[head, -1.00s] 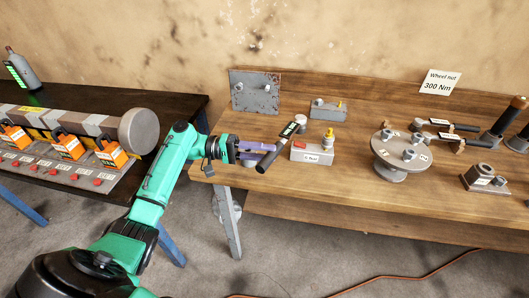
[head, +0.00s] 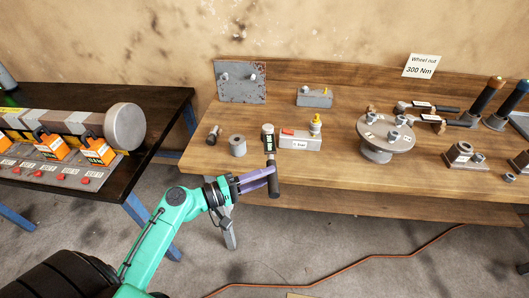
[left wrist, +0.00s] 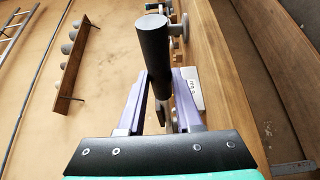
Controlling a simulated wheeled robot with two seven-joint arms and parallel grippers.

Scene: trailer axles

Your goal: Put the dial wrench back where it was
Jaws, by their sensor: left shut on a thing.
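My left gripper (head: 258,178) is shut on a dial wrench (head: 274,184) at the front edge of the wooden bench. The wrench has a thick black handle and a dark dial with a pale label, and stands nearly straight up and down in the head view. Its handle end is toward me, and its dial end lies in front of a grey tester box. In the left wrist view the black handle (left wrist: 153,60) rises between the purple fingers (left wrist: 188,95); its far end is partly hidden. My right gripper is not in view.
Two other wrenches (head: 438,122) lie on a rack at the right of the wooden bench (head: 340,180), behind a round stand (head: 377,142) with sockets. The tester box (head: 301,141) and a grey cylinder (head: 237,146) are close to the held wrench. A sign (head: 420,66) reads 300 Nm.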

